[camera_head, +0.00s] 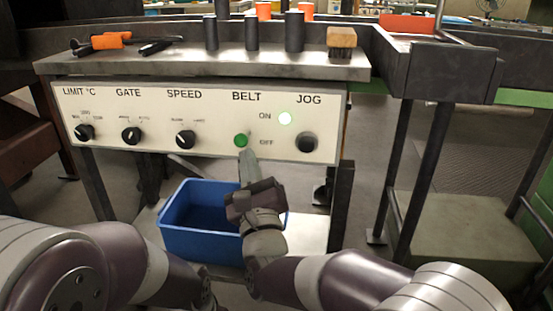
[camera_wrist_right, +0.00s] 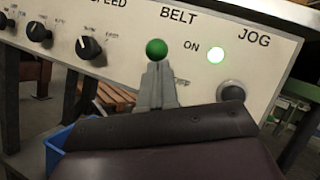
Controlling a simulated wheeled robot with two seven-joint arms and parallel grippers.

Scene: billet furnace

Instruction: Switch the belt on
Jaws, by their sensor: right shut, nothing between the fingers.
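The control panel (camera_head: 200,122) has a BELT switch with a green ball knob (camera_head: 241,140), with ON and OFF marked to its right. The knob also shows in the right wrist view (camera_wrist_right: 156,49). The lever behind it is hidden, so I cannot tell which way it is set. A round green lamp (camera_head: 285,118) beside ON glows brightly, also in the right wrist view (camera_wrist_right: 216,55). My right gripper (camera_head: 246,158) is shut and empty, pointing up at the panel with its tips just below the knob. I cannot tell whether they touch it. My left gripper is out of view.
A black JOG button (camera_head: 306,142) is right of the switch; SPEED (camera_head: 185,138), GATE and LIMIT dials are left. A blue bin (camera_head: 195,240) stands below. The shelf above (camera_head: 190,64) holds dark cylinders, a brush (camera_head: 341,44) and orange-handled tools.

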